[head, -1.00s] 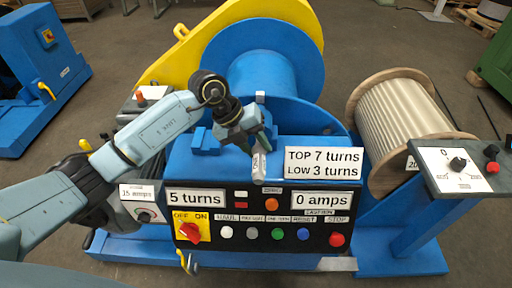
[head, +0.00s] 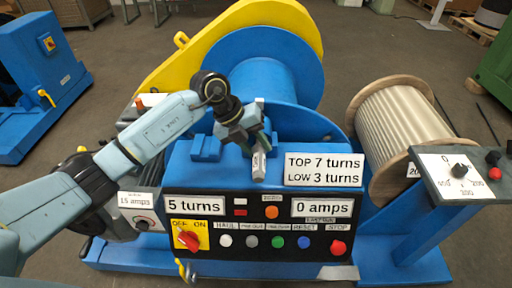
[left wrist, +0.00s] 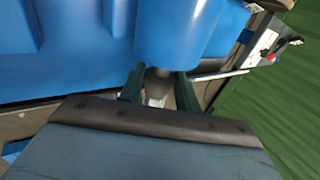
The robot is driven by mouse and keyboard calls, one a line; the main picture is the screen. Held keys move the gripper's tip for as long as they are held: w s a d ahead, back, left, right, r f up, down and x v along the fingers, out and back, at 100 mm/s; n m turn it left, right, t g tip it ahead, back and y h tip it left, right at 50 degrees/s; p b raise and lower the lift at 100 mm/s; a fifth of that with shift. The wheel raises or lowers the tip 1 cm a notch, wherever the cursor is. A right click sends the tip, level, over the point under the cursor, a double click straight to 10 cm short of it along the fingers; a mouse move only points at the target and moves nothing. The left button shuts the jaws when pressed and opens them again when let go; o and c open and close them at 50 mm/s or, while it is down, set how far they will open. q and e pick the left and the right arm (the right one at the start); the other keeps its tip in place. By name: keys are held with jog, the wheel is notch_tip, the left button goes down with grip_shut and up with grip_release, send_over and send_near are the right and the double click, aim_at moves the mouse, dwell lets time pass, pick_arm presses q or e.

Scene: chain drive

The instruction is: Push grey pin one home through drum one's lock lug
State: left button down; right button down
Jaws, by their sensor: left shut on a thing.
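My left gripper (head: 246,142) is above the top of the blue control console, in front of the blue drum (head: 272,72). Its fingers are shut on a grey pin, seen between the fingertips in the left wrist view (left wrist: 157,88). In the head view a pale grey labelled end (head: 258,166) sticks out below the fingers, toward the console's front. The left gripper (left wrist: 158,88) hides much of the pin. I cannot make out the lock lug or tell whether the pin is in it. My right gripper is not in view.
The console (head: 178,165) carries signs, buttons and a red switch (head: 187,239). A yellow guard (head: 205,45) stands behind left. A wooden reel (head: 400,130) of pale rope and a grey control box (head: 462,172) stand to the right.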

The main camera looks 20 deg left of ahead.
pick_arm(q)
jog(key=shift+w+a, duration=0.15)
jog(key=shift+w, duration=0.5)
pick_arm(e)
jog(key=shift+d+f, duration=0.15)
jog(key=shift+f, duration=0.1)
pick_arm(q)
jog(key=shift+w+a+b, duration=0.1)
jog(key=shift+w+b, duration=0.15)
jog(key=shift+b, duration=0.15)
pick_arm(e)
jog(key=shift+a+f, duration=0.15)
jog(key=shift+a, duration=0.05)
pick_arm(q)
jog(key=c, duration=1)
grip_release()
jog(key=shift+o, duration=0.4)
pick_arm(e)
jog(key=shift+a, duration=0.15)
pick_arm(q)
jog(key=shift+v, duration=1)
jog(key=p+v, duration=0.1)
jog(key=v, duration=1)
jog(key=shift+r, duration=0.25)
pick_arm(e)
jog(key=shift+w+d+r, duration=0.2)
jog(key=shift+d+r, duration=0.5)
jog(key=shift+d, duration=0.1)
